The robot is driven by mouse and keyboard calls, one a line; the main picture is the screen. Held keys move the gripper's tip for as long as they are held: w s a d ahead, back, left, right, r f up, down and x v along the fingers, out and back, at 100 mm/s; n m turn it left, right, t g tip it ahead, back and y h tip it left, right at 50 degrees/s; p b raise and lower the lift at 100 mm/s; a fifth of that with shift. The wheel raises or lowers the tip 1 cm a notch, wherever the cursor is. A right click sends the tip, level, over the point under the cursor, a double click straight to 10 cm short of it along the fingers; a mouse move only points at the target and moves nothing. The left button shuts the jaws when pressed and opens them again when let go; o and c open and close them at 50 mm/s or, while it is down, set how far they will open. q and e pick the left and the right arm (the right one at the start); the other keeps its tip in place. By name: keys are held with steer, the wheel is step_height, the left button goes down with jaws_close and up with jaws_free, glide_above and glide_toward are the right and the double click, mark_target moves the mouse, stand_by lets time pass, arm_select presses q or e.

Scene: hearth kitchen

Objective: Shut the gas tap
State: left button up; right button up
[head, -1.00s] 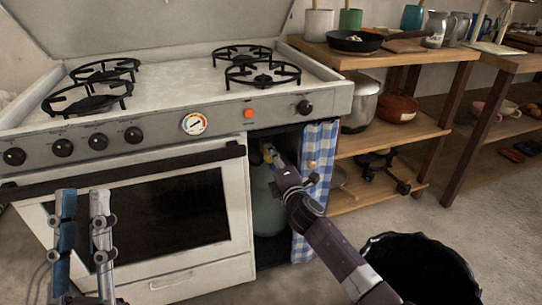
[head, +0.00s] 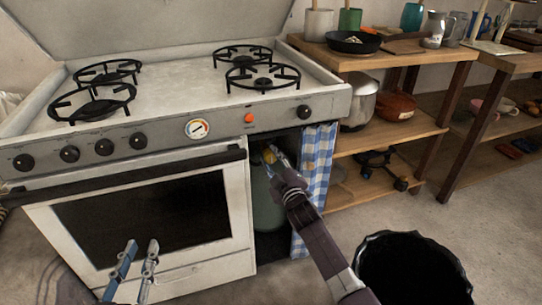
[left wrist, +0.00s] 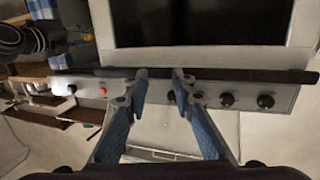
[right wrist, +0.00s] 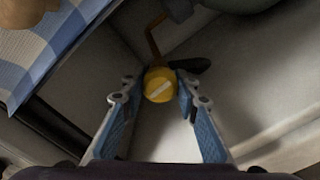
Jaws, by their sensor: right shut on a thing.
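The gas tap is a yellow round knob (right wrist: 159,86) with a pale slanted mark on its face. It sits in the open compartment at the right of the stove, above a green gas bottle (head: 266,205). My right gripper (head: 273,156) reaches into the compartment and is shut on the knob, one finger on each side, as the right wrist view shows. In the head view the fingers partly hide the yellow knob. My left gripper (head: 141,246) is open and empty in front of the oven door; its parted fingertips also show in the left wrist view (left wrist: 160,75).
The white stove (head: 150,140) has a row of black knobs and a dark handle bar. A blue checked curtain (head: 318,165) hangs right beside my right gripper. A black bin (head: 412,270) stands on the floor at the right. Wooden shelves (head: 385,140) stand behind.

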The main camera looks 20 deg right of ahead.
arm_select(q)
steer(key=shift+s+a+f+g, duration=0.2)
steer(key=shift+f+g, duration=0.25)
steer(key=shift+f, duration=0.35)
steer(key=shift+s+a+f+g, duration=0.1)
steer(key=shift+s+f+g, duration=0.1)
steer(key=shift+f+g, duration=0.45)
arm_select(e)
steer(key=shift+f+m, duration=0.15)
steer(key=shift+m, duration=0.45)
arm_select(q)
steer(key=shift+f, duration=0.15)
arm_select(e)
steer(key=o, duration=1.2)
steer(key=shift+s, duration=0.1)
steer(key=s, duration=1.2)
steer(key=shift+d, duration=0.2)
